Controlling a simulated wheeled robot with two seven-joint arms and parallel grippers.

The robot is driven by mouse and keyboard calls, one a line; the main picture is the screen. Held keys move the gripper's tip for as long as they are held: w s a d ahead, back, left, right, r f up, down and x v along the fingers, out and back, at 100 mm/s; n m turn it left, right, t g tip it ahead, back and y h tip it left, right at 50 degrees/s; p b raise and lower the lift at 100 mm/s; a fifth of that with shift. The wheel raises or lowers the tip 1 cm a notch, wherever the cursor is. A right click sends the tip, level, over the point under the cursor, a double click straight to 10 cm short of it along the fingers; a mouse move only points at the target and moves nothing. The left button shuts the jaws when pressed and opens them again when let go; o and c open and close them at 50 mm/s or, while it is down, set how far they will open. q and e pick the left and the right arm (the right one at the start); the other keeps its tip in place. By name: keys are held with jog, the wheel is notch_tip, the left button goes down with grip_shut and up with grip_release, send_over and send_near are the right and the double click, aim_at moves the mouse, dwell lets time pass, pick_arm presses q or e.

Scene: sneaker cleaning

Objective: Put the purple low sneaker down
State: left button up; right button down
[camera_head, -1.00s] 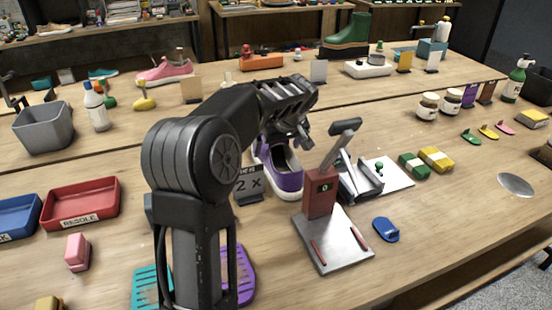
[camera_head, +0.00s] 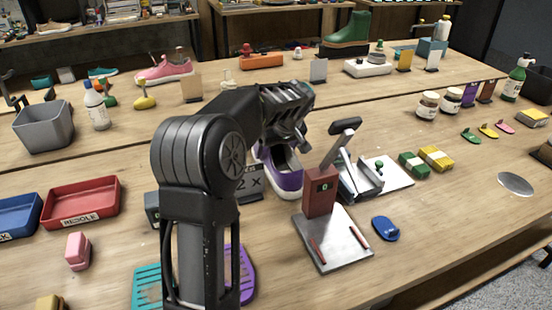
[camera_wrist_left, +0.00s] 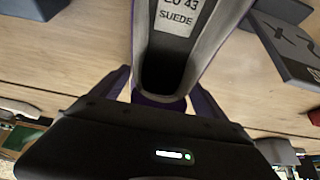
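The purple low sneaker (camera_head: 287,181) rests on the table with its white sole down, left of a red post device. In the left wrist view its open collar and grey insole (camera_wrist_left: 178,45), marked EU 43 SUEDE, point away from me. My left gripper (camera_head: 297,138) is above and behind the sneaker in the head view. In the left wrist view my left gripper (camera_wrist_left: 160,88) has its fingers apart, one on either side of the heel; a small gap shows on the left side. My arm hides part of the sneaker. My right gripper is not in view.
A dark "2 x" sign (camera_head: 248,184) stands just left of the sneaker. The red post device with a metal plate (camera_head: 333,238) is close on the right. Purple (camera_head: 246,272) and teal (camera_head: 148,288) sole pieces lie in front. Red (camera_head: 80,203) and blue trays are at left.

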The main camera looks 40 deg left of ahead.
pick_arm(q)
jog(key=c, duration=1.7)
notch_tip(320, 180, up, 10)
jog(key=shift+r, duration=0.1)
dwell(0.5)
